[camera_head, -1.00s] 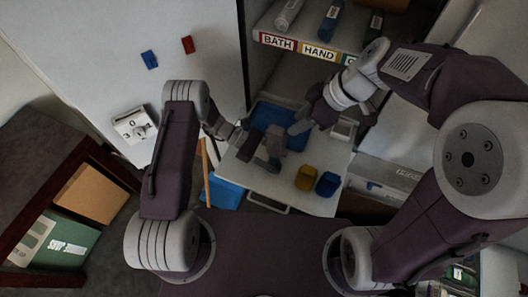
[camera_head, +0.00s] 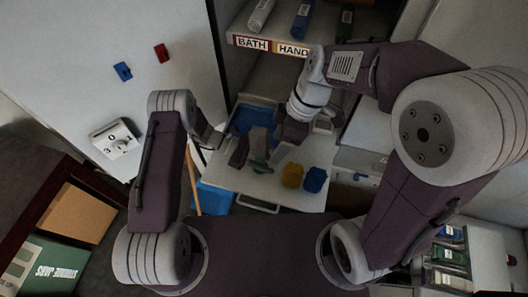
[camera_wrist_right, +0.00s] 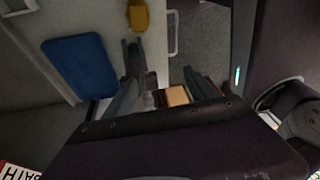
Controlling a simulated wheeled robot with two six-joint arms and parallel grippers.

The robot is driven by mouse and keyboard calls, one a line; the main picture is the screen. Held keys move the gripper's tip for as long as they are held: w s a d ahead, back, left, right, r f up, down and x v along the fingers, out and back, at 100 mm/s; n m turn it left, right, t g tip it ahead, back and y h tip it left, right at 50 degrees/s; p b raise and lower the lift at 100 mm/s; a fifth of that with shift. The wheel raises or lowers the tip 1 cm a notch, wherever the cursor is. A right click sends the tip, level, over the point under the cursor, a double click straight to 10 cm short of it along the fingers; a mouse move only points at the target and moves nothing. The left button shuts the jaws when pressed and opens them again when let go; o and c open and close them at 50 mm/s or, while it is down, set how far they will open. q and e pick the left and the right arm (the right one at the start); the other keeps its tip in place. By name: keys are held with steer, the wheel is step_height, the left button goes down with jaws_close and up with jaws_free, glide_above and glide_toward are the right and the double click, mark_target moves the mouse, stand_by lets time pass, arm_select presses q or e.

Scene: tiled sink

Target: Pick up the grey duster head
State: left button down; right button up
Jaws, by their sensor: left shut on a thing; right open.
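A grey blocky piece, which looks like the grey duster head (camera_head: 259,141), stands above the pale board in the middle of the head view. Its outline merges with the grey fingers around it. My left gripper (camera_head: 242,152) reaches in from the left and is shut on this grey piece. My right gripper (camera_head: 280,150) is open just right of the piece and points down toward it; I cannot tell whether they touch. In the right wrist view, my right gripper's dark body fills the bottom, and grey finger-like shapes there are too dark to separate.
A labelled shelf (camera_head: 268,45) lies behind. A white cabinet panel (camera_head: 90,60) stands left.

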steer(key=s+d+f+n+g+h, duration=0.2)
steer(key=s+d+f+n+h, duration=0.1)
steer(key=s+f+n+h, duration=0.25)
arm_select(q)
steer(key=shift+a, duration=0.1)
arm_select(e)
steer(key=n+t+h, duration=0.3)
steer(key=n+t, duration=0.8)
steer(key=t, duration=0.5)
glide_toward(257, 139)
steer(key=w, duration=0.2)
steer(key=shift+y, duration=0.25)
steer(key=x, duration=0.7)
steer(key=shift+w+d+f, duration=0.15)
steer(key=shift+d+f, duration=0.2)
steer(key=shift+d, duration=0.15)
steer(key=x, duration=0.5)
steer(key=shift+d+f, duration=0.1)
steer(key=shift+f, duration=0.2)
steer(key=shift+c, duration=0.3)
